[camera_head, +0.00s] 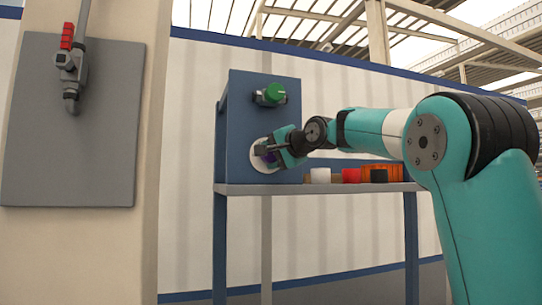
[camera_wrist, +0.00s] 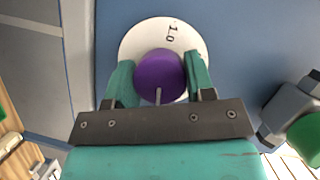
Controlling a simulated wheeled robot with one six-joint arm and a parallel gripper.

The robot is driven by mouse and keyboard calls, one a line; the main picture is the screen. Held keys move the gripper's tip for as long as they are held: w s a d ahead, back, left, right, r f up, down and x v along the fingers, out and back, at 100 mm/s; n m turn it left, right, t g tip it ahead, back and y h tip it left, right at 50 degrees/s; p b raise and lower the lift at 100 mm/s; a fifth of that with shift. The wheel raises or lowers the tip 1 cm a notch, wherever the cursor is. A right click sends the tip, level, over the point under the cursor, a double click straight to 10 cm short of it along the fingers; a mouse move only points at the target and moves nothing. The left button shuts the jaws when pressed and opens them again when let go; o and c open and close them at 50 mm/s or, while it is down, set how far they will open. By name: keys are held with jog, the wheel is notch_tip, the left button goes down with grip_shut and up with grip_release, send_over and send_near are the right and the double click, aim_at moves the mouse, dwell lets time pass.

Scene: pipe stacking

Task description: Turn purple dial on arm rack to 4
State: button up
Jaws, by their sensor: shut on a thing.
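The purple dial (camera_wrist: 159,74) sits on a round white plate (camera_wrist: 137,38) on the blue panel. The plate reads "1.0" above and right of the dial in the wrist view. My gripper (camera_wrist: 158,82) has its teal fingers on both sides of the dial and is shut on it. A thin pale line shows on the dial's lower part. In the head view my gripper (camera_head: 276,152) covers most of the dial, and the white plate (camera_head: 258,160) shows behind it. Other numbers on the plate are hidden or cannot be read.
A green knob (camera_head: 273,93) is on the same panel (camera_head: 240,110) above the dial. The blue rack's shelf (camera_head: 340,188) holds a white part (camera_head: 320,175), a red part (camera_head: 351,175) and an orange box. A grey board (camera_head: 70,140) with a red-handled valve (camera_head: 67,45) is at left.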

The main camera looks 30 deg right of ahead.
jog(key=shift+m+t, duration=0.3)
jog(key=shift+m, duration=0.4)
jog(key=o, duration=0.9)
jog(key=shift+s, duration=0.1)
jog(key=s+b, duration=0.1)
jog(key=s, duration=0.4)
jog(key=s+d+r+b, duration=0.1)
jog(key=s+b, duration=0.1)
jog(key=s, duration=0.4)
jog(key=s+b, duration=0.2)
jog(key=s, duration=0.4)
jog(key=shift+d+r, duration=0.3)
jog(key=shift+d, duration=0.1)
